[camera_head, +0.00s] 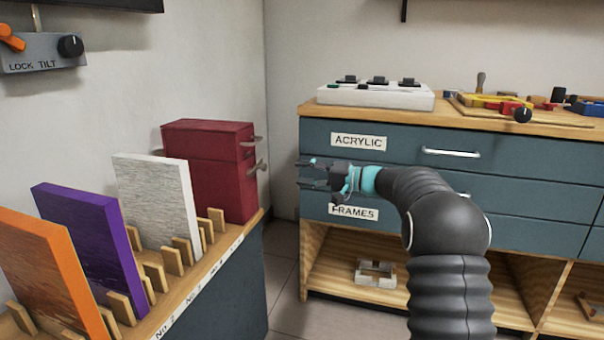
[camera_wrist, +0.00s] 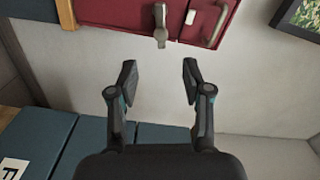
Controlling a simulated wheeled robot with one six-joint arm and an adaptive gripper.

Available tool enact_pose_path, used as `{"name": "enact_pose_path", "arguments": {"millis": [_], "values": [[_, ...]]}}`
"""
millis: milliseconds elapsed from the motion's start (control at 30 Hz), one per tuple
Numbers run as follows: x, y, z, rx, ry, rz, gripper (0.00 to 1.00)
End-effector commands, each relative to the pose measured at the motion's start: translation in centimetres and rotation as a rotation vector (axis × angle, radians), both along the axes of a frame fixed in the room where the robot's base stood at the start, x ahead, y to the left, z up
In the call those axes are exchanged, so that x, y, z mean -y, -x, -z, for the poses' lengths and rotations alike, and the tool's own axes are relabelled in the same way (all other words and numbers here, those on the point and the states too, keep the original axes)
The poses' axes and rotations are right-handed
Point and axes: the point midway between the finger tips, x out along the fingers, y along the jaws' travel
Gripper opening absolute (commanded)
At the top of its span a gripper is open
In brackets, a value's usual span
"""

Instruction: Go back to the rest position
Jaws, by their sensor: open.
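My gripper (camera_head: 318,173) is open and empty in the head view, held in the air in front of the blue-grey drawer cabinet (camera_head: 400,172), beside the ACRYLIC and FRAMES labels. Its fingers point left, toward the red box (camera_head: 215,165) on the side shelf, with a gap between them. In the wrist view the two fingers (camera_wrist: 158,85) are spread apart with nothing between them. The red box (camera_wrist: 110,12) shows at the top of the wrist view, with a light handle (camera_wrist: 161,25) beyond the fingertips.
Orange (camera_head: 45,265), purple (camera_head: 90,235) and white (camera_head: 155,200) panels stand between wooden pegs on the left shelf (camera_head: 222,246). A white control box (camera_head: 376,95) and a tray of tools (camera_head: 500,103) sit on the cabinet top. Open floor (camera_head: 283,290) shows between shelf and cabinet.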

Motion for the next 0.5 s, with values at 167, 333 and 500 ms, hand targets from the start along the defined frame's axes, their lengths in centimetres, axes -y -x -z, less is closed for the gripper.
{"name": "enact_pose_path", "arguments": {"millis": [167,333,500], "values": [[0.0,0.0,0.0,-0.016,-0.005,0.002,0.49],[0.2,0.0,3.9,-0.165,0.073,0.025,0.49],[0.8,2.7,10.8,-0.356,0.232,0.032,0.49]]}}
